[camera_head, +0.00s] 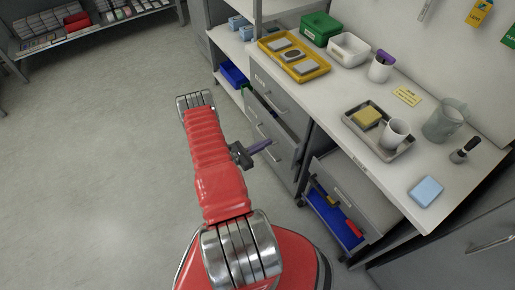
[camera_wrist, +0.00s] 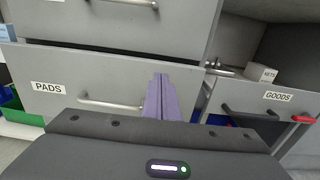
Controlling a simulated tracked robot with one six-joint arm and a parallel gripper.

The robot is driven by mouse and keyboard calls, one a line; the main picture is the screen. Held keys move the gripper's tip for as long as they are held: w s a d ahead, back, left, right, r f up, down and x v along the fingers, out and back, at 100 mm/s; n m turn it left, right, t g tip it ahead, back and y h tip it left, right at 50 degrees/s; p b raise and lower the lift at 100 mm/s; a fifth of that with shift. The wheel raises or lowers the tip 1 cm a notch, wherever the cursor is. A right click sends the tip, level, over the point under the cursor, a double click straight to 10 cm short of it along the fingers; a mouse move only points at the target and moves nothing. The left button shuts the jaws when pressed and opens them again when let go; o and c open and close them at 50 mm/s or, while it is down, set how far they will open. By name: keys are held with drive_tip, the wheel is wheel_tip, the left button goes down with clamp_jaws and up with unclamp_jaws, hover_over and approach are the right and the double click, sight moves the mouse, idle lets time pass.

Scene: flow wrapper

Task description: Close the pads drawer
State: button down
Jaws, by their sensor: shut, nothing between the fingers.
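The pads drawer (camera_wrist: 60,103) shows in the wrist view as a light grey front with a PADS label at left and a silver bar handle (camera_wrist: 110,102). Another grey drawer front is above it. In the head view, one drawer (camera_head: 278,113) of the grey unit stands partly pulled out, its dark inside showing; its label cannot be read there. My gripper (camera_head: 268,144) is shut and empty, its purple fingers pointing at the unit's fronts. In the wrist view the fingers (camera_wrist: 160,95) overlap the pads front right of its handle; contact cannot be told.
The bench (camera_head: 345,93) above holds a yellow tray (camera_head: 320,69), a grey tray (camera_head: 354,129), cups and a jug (camera_head: 445,120). At right is a unit labelled GOODS (camera_wrist: 278,97), with a blue bin (camera_head: 325,205) low down. The floor at left is clear.

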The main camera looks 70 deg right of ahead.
sight(282, 134)
drive_tip(key=shift+x, duration=2.75)
drive_tip(key=shift+d, duration=0.15)
